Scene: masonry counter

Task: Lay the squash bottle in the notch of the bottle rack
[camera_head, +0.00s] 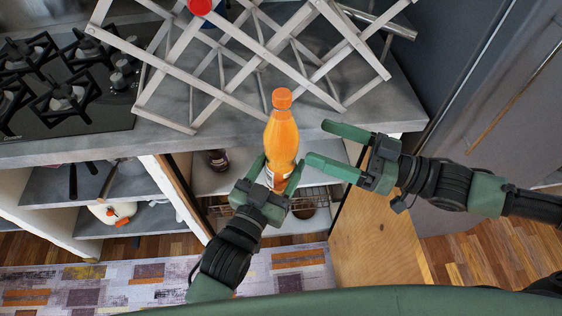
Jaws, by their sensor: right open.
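The squash bottle (281,136) is orange with an orange cap and is held in front of the counter edge, cap toward the rack. My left gripper (275,172) has its fingers on either side of the bottle's lower part and is shut on it; the bottle's base is partly hidden there. My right gripper (326,145) is open and empty just right of the bottle, its fingers pointing left toward it. The bottle rack (178,62) is a pale crossed lattice standing on the counter behind the bottle.
A red-capped item (200,6) shows at the rack's top. A gas hob (65,95) is at the left of the grey counter (225,140). Below are open shelves with a dark jar (218,160), a white pot (110,212) and an open wooden door (375,240).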

